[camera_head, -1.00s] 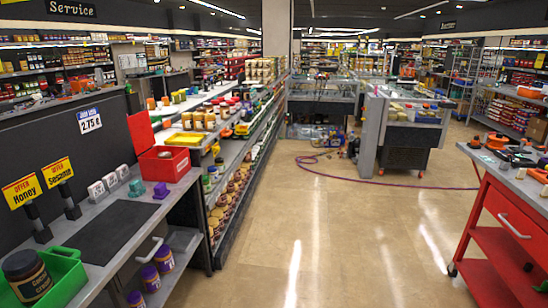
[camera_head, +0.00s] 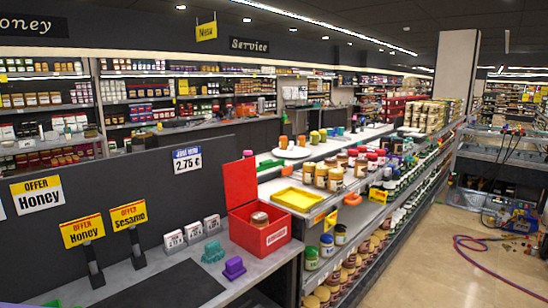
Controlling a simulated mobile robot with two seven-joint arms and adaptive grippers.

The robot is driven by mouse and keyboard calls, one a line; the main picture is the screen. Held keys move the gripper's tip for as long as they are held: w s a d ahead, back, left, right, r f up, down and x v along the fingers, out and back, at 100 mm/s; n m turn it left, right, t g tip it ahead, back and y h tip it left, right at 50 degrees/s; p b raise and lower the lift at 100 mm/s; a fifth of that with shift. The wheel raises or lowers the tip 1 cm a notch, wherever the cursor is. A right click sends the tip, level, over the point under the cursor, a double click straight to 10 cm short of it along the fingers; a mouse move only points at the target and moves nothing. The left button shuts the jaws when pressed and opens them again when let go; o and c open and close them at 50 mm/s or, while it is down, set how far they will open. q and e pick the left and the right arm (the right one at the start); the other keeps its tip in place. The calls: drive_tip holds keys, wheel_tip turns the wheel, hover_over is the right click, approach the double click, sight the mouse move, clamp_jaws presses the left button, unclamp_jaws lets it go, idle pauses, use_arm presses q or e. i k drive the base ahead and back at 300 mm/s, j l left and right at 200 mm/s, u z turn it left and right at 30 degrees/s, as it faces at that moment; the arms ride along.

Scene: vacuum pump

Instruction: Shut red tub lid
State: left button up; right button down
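The red tub (camera_head: 261,232) stands on the grey counter at the lower middle of the head view. Its red lid (camera_head: 240,186) is raised upright at the tub's left back side, so the tub is open. A jar with a pale lid (camera_head: 260,219) shows inside the tub. Neither of my grippers is in view.
On the counter (camera_head: 196,272) left of the tub are a teal block (camera_head: 213,251), a purple block (camera_head: 234,268), several small white price blocks (camera_head: 193,232) and sign stands (camera_head: 130,222). A yellow tray (camera_head: 298,199) and jars stand on the shelf behind.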

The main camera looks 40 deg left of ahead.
sight(241, 187)
drive_tip(key=i, duration=1.65)
drive_tip(key=z, duration=0.4)
drive_tip(key=i+j+z, duration=0.1)
drive_tip(key=z, duration=0.7)
drive_tip(key=i+j+z, duration=0.1)
drive_tip(key=z, duration=5.8)
